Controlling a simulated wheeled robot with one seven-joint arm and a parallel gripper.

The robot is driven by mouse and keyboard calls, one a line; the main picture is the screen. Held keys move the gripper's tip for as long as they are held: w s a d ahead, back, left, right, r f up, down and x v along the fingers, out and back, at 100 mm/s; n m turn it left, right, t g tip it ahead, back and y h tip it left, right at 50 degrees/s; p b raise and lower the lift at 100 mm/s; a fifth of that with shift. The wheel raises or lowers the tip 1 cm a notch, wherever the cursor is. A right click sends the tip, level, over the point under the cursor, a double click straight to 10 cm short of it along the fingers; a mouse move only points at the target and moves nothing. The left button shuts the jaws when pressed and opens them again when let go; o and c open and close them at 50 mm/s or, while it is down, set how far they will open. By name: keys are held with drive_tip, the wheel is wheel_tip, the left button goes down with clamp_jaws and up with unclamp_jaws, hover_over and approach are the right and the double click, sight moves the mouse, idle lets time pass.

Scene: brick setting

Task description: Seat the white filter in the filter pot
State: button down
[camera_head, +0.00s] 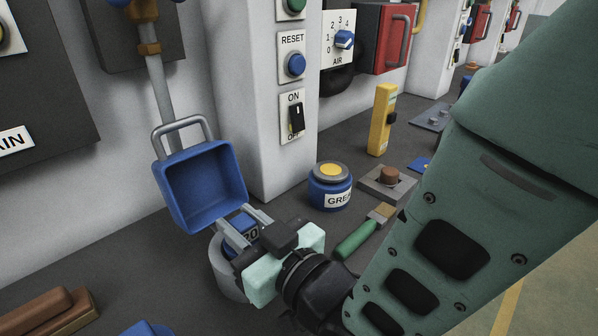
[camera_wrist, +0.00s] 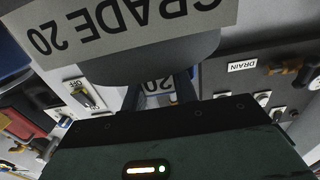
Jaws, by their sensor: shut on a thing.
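My gripper (camera_head: 246,226) is shut on a small blue-topped thing (camera_head: 241,222) with a "20" marking. It is over a grey round pot (camera_head: 226,281), mostly hidden behind my gripper. I cannot tell how deep the held thing sits or whether it touches the pot. In the wrist view the held thing (camera_wrist: 158,87), with a pale "20" label, shows between my fingers (camera_wrist: 160,95). A grey rounded body (camera_wrist: 150,68) with an upside-down "GRADE 20" label fills the top there. No plainly white filter shows.
A blue open-faced box with a grey handle (camera_head: 203,188) is tilted up behind my gripper. To the right are a blue grease pot (camera_head: 329,190), a green-handled brush (camera_head: 358,238) and a yellow upright device (camera_head: 382,120). A wall post carries switches (camera_head: 296,118).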

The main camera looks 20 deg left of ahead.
drive_tip(key=shift+f, duration=0.2)
drive_tip(key=c, duration=1.1)
unclamp_jaws()
drive_tip(key=shift+r, duration=0.2)
drive_tip(key=b+v, duration=0.1)
drive_tip(key=v, duration=0.5)
drive_tip(key=shift+s+d, duration=0.1)
drive_tip(key=shift+d, duration=0.1)
drive_tip(key=shift+r+p, duration=0.3)
drive_tip(key=shift+p, duration=0.85)
drive_tip(key=shift+a+p, duration=0.1)
drive_tip(key=shift+p, duration=1)
drive_tip(key=shift+p, duration=0.65)
